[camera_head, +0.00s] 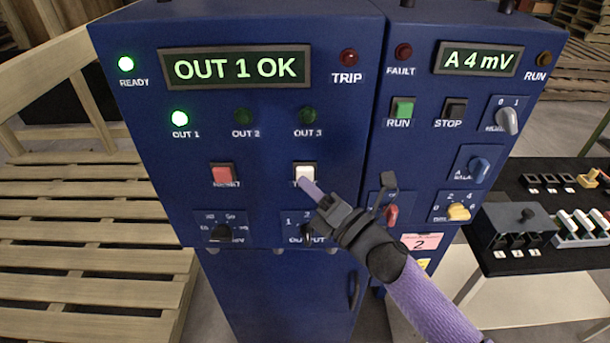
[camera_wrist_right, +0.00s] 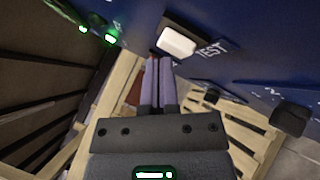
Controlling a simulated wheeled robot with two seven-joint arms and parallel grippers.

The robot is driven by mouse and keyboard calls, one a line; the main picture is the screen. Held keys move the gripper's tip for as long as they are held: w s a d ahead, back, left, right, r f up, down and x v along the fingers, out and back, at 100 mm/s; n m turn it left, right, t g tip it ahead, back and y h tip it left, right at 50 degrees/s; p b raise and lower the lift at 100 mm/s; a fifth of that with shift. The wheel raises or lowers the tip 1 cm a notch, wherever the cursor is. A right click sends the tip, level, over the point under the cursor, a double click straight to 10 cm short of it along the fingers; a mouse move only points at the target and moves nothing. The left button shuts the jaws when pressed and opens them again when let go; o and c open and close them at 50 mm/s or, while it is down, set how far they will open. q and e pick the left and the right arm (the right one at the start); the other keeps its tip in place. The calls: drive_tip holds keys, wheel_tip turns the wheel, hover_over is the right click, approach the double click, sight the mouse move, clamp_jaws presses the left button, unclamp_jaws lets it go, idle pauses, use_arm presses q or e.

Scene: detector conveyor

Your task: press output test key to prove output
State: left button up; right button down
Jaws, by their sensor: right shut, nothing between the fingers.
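The white TEST key (camera_head: 305,174) sits on the blue cabinet's front; it also shows in the right wrist view (camera_wrist_right: 178,42), its label beside it. My right gripper (camera_head: 308,187) is shut and empty, its purple fingertips at the key's lower edge; I cannot tell whether they touch it. In the right wrist view the closed fingers (camera_wrist_right: 160,60) point toward the key. The display (camera_head: 236,68) reads OUT 1 OK. The OUT 1 lamp (camera_head: 180,118) is lit green; the OUT 2 lamp (camera_head: 243,116) and OUT 3 lamp (camera_head: 307,115) are dark. The OUTPUT selector (camera_head: 307,233) is partly hidden by my gripper. My left gripper is not in view.
A red key (camera_head: 223,174) is left of TEST. The READY lamp (camera_head: 126,64) is lit; the TRIP lamp (camera_head: 349,57) is not bright. The right panel has a green RUN button (camera_head: 402,109) and a STOP button (camera_head: 454,111). Wooden pallets (camera_head: 70,220) stand left; a black-topped table (camera_head: 540,262) stands right.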

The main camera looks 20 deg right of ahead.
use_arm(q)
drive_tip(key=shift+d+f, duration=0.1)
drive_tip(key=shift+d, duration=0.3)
use_arm(e)
drive_tip(key=shift+w, duration=0.2)
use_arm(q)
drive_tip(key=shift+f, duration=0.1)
use_arm(e)
drive_tip(key=shift+w+d, duration=0.1)
drive_tip(key=shift+w, duration=0.1)
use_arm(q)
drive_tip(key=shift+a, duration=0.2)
use_arm(e)
drive_tip(key=shift+w, duration=0.1)
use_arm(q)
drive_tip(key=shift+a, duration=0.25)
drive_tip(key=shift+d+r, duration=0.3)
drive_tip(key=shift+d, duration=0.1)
use_arm(e)
drive_tip(key=shift+s+a, duration=0.2)
drive_tip(key=shift+s, duration=0.7)
